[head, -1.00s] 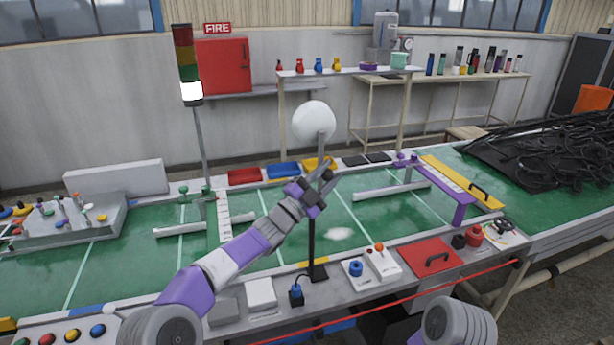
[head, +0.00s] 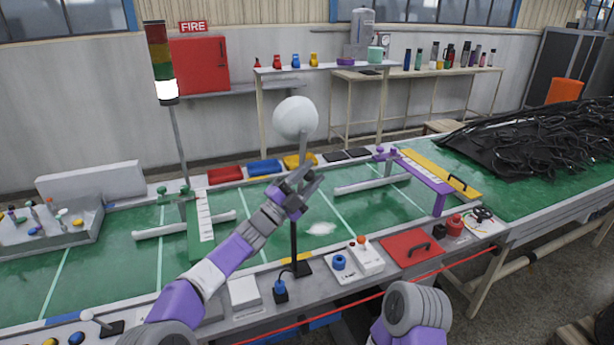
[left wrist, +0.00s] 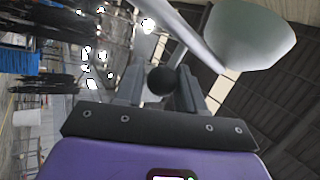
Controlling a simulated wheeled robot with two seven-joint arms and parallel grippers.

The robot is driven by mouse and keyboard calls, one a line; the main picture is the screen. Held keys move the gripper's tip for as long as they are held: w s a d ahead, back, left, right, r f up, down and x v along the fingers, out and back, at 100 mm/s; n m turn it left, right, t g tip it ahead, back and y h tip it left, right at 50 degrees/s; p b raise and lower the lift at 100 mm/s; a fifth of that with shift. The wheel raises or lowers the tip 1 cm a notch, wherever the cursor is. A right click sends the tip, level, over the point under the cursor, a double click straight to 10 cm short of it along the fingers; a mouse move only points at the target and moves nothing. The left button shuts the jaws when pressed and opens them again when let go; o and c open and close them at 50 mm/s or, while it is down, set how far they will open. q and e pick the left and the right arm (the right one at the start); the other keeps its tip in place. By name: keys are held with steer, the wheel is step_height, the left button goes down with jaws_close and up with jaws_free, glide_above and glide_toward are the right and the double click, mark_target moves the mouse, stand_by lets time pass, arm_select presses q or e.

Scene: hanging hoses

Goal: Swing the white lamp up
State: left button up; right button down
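The white lamp (head: 295,118) is a round white globe on a thin grey arm, raised above a slim black post with a dark foot (head: 302,268) on the bench. In the left wrist view the lamp (left wrist: 248,35) fills the upper right, with its pale arm slanting beside it. My left gripper (head: 302,182) is at the post's upper end, just below the globe. In the left wrist view its fingers (left wrist: 160,88) stand apart on either side of a dark ball (left wrist: 160,80). Whether they touch the ball cannot be told. My right gripper is out of view.
A signal tower (head: 163,65) stands at left. A blue button (head: 339,262), an orange-topped box (head: 366,253) and a red plate (head: 410,246) lie near the front edge. A purple bracket (head: 430,185) is to the right; black hoses (head: 530,140) lie beyond it.

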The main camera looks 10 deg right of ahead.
arm_select(q)
steer(key=shift+o, duration=1.4)
steer(key=shift+s+d, duration=0.1)
steer(key=shift+d, duration=0.1)
steer(key=shift+a, duration=0.1)
steer(key=shift+a, duration=0.1)
steer(key=shift+s+a+f, duration=0.1)
steer(key=shift+a+f, duration=0.2)
steer(key=shift+a, duration=0.15)
steer(key=v, duration=0.6)
steer(key=shift+s, duration=0.2)
steer(key=shift+f, duration=0.2)
